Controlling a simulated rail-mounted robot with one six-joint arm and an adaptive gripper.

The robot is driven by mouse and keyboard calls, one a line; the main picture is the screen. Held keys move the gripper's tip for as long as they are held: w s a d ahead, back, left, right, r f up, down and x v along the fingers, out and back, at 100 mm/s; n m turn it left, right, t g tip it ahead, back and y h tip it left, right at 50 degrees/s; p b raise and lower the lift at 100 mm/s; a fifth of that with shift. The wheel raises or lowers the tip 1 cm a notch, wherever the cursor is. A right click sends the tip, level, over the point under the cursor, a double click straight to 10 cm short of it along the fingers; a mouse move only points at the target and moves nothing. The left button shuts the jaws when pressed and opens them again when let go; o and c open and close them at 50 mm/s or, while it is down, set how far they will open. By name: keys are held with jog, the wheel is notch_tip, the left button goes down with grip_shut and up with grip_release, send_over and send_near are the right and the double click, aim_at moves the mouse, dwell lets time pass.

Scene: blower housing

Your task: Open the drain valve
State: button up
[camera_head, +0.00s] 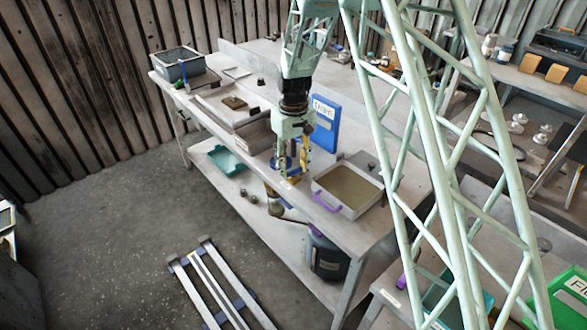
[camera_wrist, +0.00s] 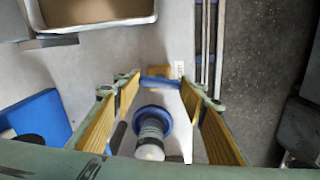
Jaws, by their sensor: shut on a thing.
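The drain valve shows in the wrist view as a round blue collar with a pale, dark-banded end (camera_wrist: 150,132), and a short blue bar (camera_wrist: 160,84) just beyond it, taken to be its handle. My gripper (camera_wrist: 160,85) has its yellow-padded fingers on either side, with the tips shut on the ends of the blue bar. In the head view my gripper (camera_head: 289,178) points down at the bench's front edge, hiding most of the valve. Some blue (camera_head: 284,163) shows behind the fingers, and a pipe outlet (camera_head: 274,205) hangs below the edge.
A tray with a purple handle (camera_head: 347,191) stands just right of my gripper. A blue sign (camera_head: 325,122) stands behind it. A grey box (camera_head: 258,133) is at left. A dark container (camera_head: 326,257) sits below. Floor rails (camera_head: 215,285) lie in front.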

aim_at(294, 170)
jog(key=shift+n, duration=0.4)
jog(key=o, duration=0.9)
jog(key=shift+c, duration=0.2)
jog(key=shift+r, duration=0.2)
notch_tip(294, 170, up, 12)
jog(key=shift+f, duration=0.15)
dwell(0.5)
